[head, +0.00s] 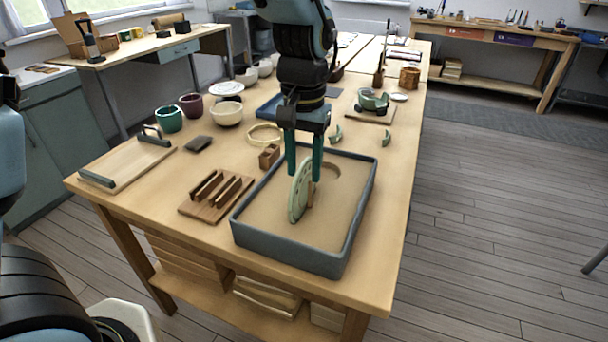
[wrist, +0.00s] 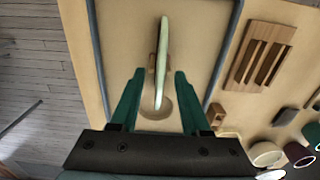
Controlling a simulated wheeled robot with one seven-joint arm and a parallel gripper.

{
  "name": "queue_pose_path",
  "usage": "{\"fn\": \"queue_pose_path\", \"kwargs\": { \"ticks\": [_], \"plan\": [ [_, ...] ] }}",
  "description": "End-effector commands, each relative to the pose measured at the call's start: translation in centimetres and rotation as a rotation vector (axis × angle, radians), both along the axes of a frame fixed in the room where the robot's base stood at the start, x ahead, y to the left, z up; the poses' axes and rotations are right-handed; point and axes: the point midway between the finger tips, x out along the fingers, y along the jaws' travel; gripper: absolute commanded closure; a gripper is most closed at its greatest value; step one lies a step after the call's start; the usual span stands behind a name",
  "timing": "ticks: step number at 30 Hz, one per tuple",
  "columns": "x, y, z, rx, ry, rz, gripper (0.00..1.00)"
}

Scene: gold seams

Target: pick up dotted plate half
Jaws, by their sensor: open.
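The dotted plate half (head: 298,192) is pale green with dark dots near its rim. It stands upright on edge in the grey-rimmed sand tray (head: 240,236), beside a small wooden piece (head: 310,193). In the wrist view the plate half (wrist: 161,62) shows edge-on as a thin pale strip. My gripper (head: 304,172) is over the tray, pointing down, with its teal fingers apart. In the wrist view my gripper (wrist: 153,74) has one finger on each side of the plate's line, with gaps on both sides.
A slotted wooden rack (head: 216,193) and a small wooden block (head: 269,156) stand left of the tray. Green shards (head: 336,134) lie behind it. Bowls and cups (head: 227,112) stand at the back left. The sand has a round hollow (head: 326,170).

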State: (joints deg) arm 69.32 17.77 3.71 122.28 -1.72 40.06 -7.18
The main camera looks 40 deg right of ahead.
Motion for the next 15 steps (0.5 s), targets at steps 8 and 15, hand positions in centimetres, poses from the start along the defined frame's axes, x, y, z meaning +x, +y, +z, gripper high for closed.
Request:
{"fn": "queue_pose_path", "kwargs": {
  "ticks": [8, 15],
  "plan": [
    [0.01, -0.02, -0.12, -0.001, -0.001, 0.000, 0.59],
    [0.01, -0.02, -0.10, -0.001, -0.001, 0.000, 0.86]
  ]
}}
